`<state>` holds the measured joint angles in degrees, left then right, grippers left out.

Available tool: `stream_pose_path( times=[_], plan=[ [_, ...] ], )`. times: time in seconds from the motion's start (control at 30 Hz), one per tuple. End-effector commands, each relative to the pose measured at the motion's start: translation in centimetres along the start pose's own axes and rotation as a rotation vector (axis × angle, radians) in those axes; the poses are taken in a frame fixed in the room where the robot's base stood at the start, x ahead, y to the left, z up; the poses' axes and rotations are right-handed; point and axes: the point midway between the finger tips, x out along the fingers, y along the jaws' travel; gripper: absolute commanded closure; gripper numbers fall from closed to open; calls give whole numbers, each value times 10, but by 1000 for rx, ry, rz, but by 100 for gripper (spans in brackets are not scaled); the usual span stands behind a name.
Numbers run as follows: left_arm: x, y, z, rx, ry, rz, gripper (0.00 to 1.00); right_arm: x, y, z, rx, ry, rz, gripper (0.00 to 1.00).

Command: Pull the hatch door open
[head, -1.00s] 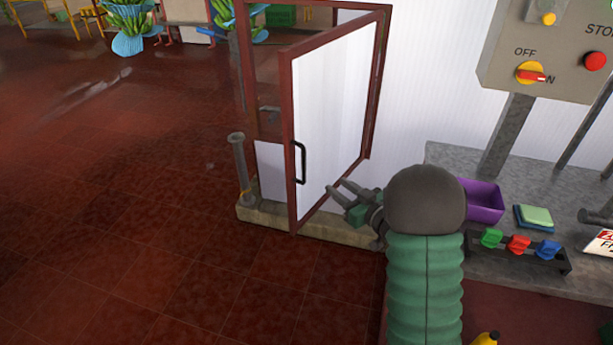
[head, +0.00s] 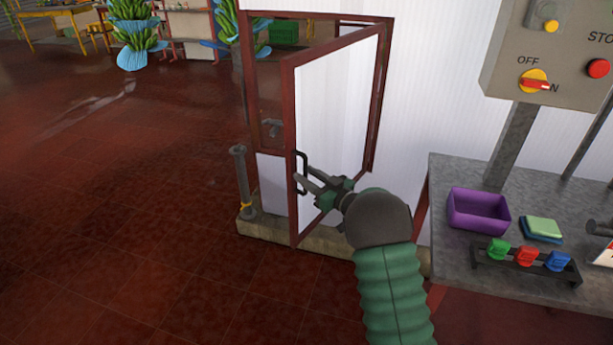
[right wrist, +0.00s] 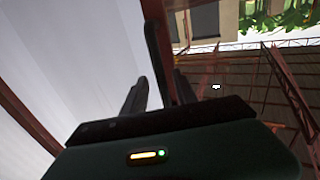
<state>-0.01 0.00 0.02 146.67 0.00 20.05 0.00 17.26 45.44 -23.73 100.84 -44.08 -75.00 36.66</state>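The hatch door (head: 338,120) is a white panel in a red-brown frame. It stands ajar, its handle edge swung out from the door frame (head: 378,100). A dark handle (head: 304,160) sits on that edge. My right gripper (head: 303,179) is at the lower part of the handle, its two fingers apart. In the right wrist view the handle (right wrist: 157,45) runs down between the open fingers (right wrist: 160,88), with the door panel (right wrist: 70,60) to the left. Whether a finger touches the handle I cannot tell. My left gripper is not in view.
A grey metal table (head: 450,225) at the right holds a purple bin (head: 478,210), sponges (head: 542,230) and a rack of coloured clips (head: 525,262). A control panel (head: 560,60) stands above it. A short grey post (head: 241,185) is left of the door. The floor at left is clear.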

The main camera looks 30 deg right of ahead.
Motion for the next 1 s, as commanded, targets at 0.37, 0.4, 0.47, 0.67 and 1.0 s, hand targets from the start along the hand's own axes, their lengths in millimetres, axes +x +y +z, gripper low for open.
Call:
stream_pose_path(
  times=[0.37,0.4,0.47,0.67,1.0],
  plan=[
    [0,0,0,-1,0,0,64,9,2,0,2,1,0,68],
    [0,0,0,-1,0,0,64,9,2,0,2,1,0,74],
    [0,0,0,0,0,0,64,8,2,0,2,1,0,81],
    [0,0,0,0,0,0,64,8,2,0,1,0,2,100],
    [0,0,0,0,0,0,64,8,2,-1,0,2,2,100]
  ],
)
